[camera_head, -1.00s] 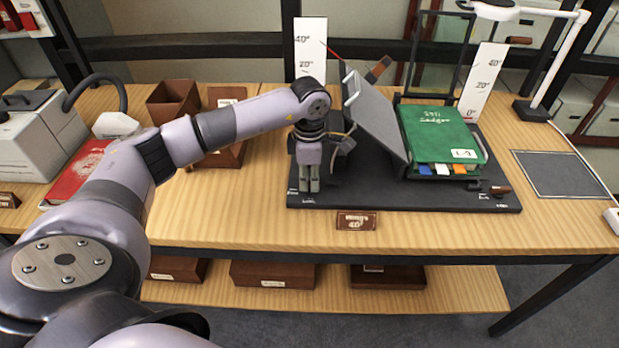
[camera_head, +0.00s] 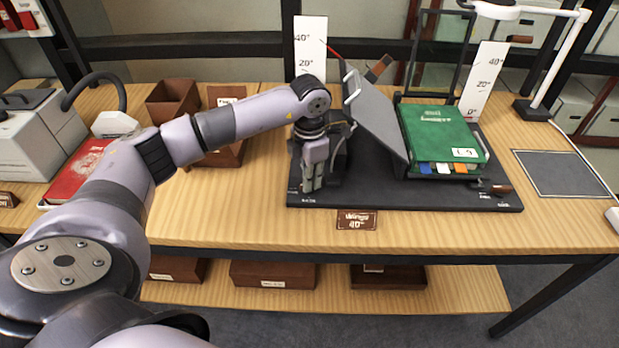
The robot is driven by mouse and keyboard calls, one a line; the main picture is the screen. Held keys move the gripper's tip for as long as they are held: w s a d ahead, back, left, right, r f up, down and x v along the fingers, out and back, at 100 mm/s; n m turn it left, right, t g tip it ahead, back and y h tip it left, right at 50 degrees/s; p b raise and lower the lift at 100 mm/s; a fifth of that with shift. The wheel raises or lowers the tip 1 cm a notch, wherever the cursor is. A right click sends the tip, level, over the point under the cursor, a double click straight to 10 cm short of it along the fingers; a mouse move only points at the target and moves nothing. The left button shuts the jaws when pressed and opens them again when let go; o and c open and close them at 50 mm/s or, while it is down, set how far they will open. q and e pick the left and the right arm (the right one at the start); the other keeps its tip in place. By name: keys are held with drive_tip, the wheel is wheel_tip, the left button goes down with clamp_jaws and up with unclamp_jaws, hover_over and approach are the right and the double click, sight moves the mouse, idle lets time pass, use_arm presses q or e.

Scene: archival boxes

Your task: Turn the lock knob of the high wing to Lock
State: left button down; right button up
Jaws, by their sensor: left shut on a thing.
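A dark book cradle (camera_head: 400,197) stands on the wooden table. Its left wing (camera_head: 375,115) is raised steeply and is the high one. The right wing lies lower and carries a green ledger (camera_head: 440,135). My left gripper (camera_head: 312,186) points down at the cradle's front left corner, beside the foot of the high wing. Its fingers are shut on the high wing's lock knob, which they hide. The lettering by it is too small to read. The other lock knob (camera_head: 499,189), with a brown handle, shows at the front right. My right gripper is out of view.
Angle scales (camera_head: 310,50) and (camera_head: 484,80) stand behind the cradle. A red book (camera_head: 75,175) and brown boxes (camera_head: 173,101) lie left. A grey mat (camera_head: 560,173) lies right.

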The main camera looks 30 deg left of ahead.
use_arm(q)
drive_tip(key=n, duration=0.6)
drive_tip(key=shift+n, duration=0.3)
drive_tip(key=n, duration=0.5)
drive_tip(key=shift+p, duration=0.3)
drive_tip(key=shift+n, duration=0.3)
drive_tip(key=c, duration=1.6)
unclamp_jaws()
drive_tip(key=shift+c, duration=0.2)
drive_tip(key=shift+r, duration=0.1)
wheel_tip(320, 180, up, 12)
